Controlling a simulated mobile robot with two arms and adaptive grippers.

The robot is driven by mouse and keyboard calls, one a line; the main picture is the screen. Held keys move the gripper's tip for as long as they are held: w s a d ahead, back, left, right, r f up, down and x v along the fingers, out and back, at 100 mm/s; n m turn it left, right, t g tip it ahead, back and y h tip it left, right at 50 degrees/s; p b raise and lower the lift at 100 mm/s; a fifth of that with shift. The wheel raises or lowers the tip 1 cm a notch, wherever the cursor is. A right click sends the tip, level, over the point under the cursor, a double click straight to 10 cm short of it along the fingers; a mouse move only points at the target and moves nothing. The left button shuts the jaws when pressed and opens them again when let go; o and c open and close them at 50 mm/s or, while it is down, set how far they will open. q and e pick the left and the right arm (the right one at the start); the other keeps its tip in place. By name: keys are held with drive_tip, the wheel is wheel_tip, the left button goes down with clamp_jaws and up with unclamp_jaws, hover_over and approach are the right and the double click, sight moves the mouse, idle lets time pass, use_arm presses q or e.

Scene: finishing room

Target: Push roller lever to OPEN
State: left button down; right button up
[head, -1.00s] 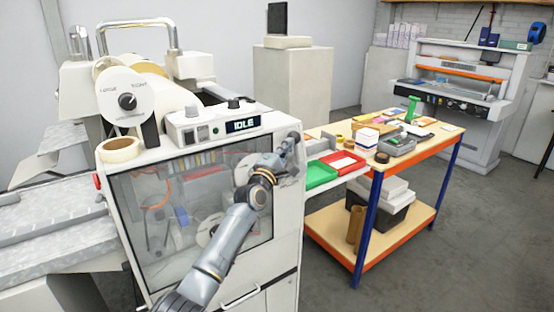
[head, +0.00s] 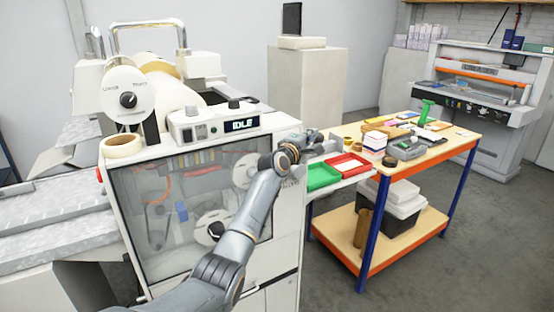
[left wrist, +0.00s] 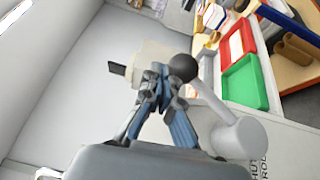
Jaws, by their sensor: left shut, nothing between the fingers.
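The roller lever (left wrist: 208,101) shows in the left wrist view as a pale arm on a round white hub (left wrist: 240,138), with a black ball knob (left wrist: 183,67) at its end. Part of the lettering, "ROL", shows beside the hub on the machine's side. My left gripper (left wrist: 163,76) is shut and empty, its fingertips right beside the knob; I cannot tell whether they touch it. In the head view the left gripper (head: 318,137) is at the machine's right upper edge, and I cannot make out the lever there. The machine (head: 284,245) displays IDLE.
A green tray (head: 322,176) and a red tray (head: 346,166) lie just right of the machine. A workbench (head: 437,154) with blue legs carries tools and boxes. A pale pedestal (head: 308,90) stands behind. Grey floor (head: 440,260) is open at the front right.

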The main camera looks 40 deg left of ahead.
use_arm(q)
drive_tip(key=shift+w+d+f, duration=0.2)
drive_tip(key=shift+w+d, duration=0.15)
drive_tip(key=shift+w, duration=0.35)
use_arm(e)
drive_tip(key=shift+w+a+r, duration=0.25)
drive_tip(key=shift+a+r, duration=0.05)
drive_tip(key=shift+d, duration=0.35)
